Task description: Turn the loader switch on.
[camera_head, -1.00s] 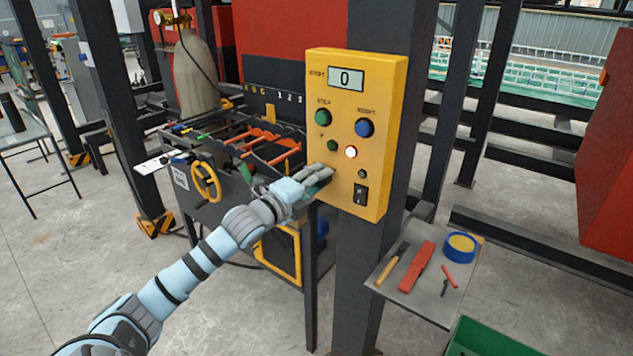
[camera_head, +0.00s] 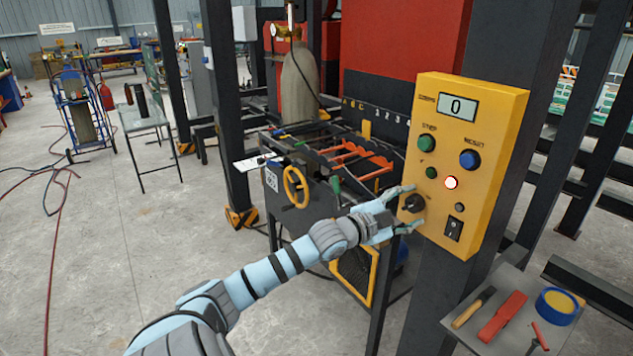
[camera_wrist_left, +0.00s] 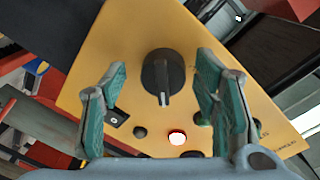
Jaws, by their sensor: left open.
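The yellow control panel (camera_head: 487,130) is mounted on a dark post. It carries a black rotary knob (camera_head: 413,203) at its lower left and a black rocker switch (camera_head: 453,229) below; I cannot read which one is labelled loader. My left gripper (camera_head: 414,208) is open at the panel's left edge, with one finger above the knob and one below. In the left wrist view the knob (camera_wrist_left: 163,76) stands between the two open green-padded fingers, with a gap on each side. Its pale pointer mark faces the bottom of that view. My right gripper is not in view.
The panel has a display (camera_head: 458,107) reading 0, a green button (camera_head: 427,143), a blue button (camera_head: 470,159) and a lit red-white lamp (camera_head: 451,182). A small shelf (camera_head: 490,296) with tools and blue tape juts out below. A machine with a yellow handwheel (camera_head: 296,187) stands behind my arm.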

